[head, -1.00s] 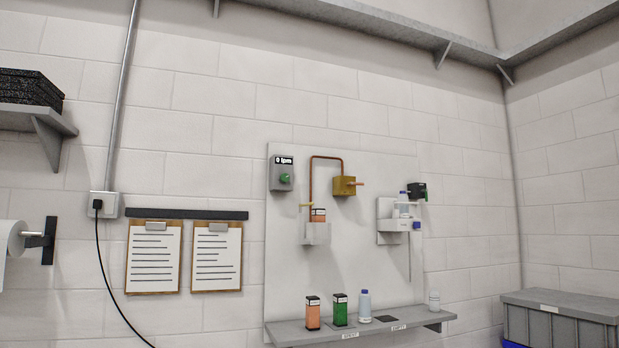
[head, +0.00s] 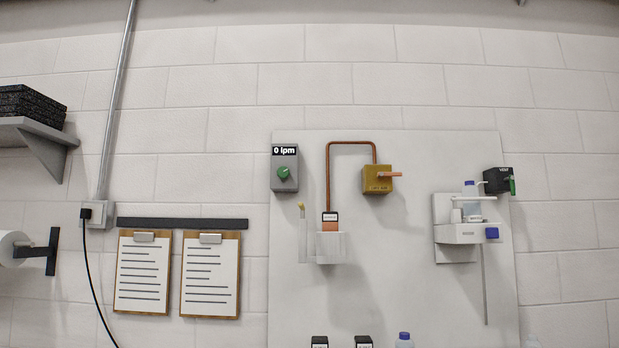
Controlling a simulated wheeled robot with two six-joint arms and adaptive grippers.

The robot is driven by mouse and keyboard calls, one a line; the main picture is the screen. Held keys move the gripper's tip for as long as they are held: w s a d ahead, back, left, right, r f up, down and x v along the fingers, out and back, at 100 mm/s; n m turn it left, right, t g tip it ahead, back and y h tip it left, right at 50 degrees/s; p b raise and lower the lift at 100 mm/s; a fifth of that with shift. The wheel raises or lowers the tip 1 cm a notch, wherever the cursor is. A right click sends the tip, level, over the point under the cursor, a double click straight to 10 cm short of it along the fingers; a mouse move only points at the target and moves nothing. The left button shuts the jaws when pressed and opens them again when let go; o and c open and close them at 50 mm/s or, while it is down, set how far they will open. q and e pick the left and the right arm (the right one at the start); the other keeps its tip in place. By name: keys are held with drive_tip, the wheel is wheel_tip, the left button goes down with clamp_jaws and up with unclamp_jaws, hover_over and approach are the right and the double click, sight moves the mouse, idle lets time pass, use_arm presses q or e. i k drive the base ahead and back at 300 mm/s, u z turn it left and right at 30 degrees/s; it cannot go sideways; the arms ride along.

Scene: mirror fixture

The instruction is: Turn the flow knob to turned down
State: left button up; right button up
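The flow knob (head: 284,174) is a green knob on a grey box (head: 285,186) at the upper left of the white wall panel (head: 400,260). A black display (head: 284,151) above the knob reads "0 lpm". The knob's pointer looks tilted, but its exact setting is too small to tell. Neither of my grippers shows in the head view.
A brass valve block (head: 378,180) with an orange handle joins a copper pipe (head: 328,175) to the right of the knob. A grey holder (head: 458,233) with a bottle and a black vent box (head: 497,180) stand further right. Two clipboards (head: 145,274) hang left.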

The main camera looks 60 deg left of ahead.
sight(282, 172)
drive_tip(key=u, duration=0.3)
drive_tip(key=i, duration=1.15)
drive_tip(key=u, duration=1.55)
drive_tip(key=i, duration=0.9)
drive_tip(key=u, duration=0.75)
